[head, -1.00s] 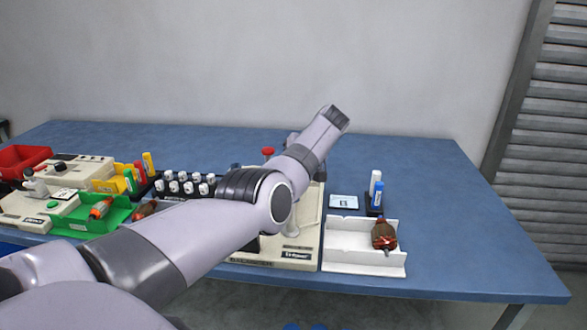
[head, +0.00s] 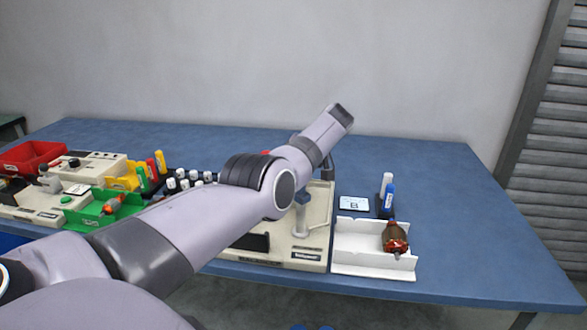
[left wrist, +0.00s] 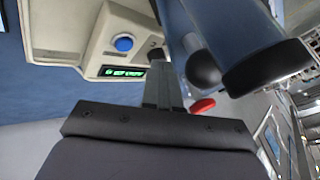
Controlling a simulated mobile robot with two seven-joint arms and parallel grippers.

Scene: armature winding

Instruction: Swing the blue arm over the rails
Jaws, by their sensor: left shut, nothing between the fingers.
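In the head view my left arm crosses the winding machine (head: 312,245) and hides much of it, including the left gripper. A small blue piece (head: 303,197) shows above the machine's pale upright post (head: 300,218); it looks like part of the blue arm. In the left wrist view a thick blue bar (left wrist: 240,35) with a dark end, which seems to be the blue arm, lies right of my left gripper (left wrist: 158,58). The gripper is shut and empty, apart from the bar. A red knob (left wrist: 203,105) shows beside the fingers. My right gripper is not in view.
The wrist view shows a blue button (left wrist: 123,44) and a green display (left wrist: 122,71). A white tray (head: 350,262) with a brown armature (head: 396,239) stands right of the machine. Green (head: 88,220) and red (head: 22,160) bins stand left. The table's right side is clear.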

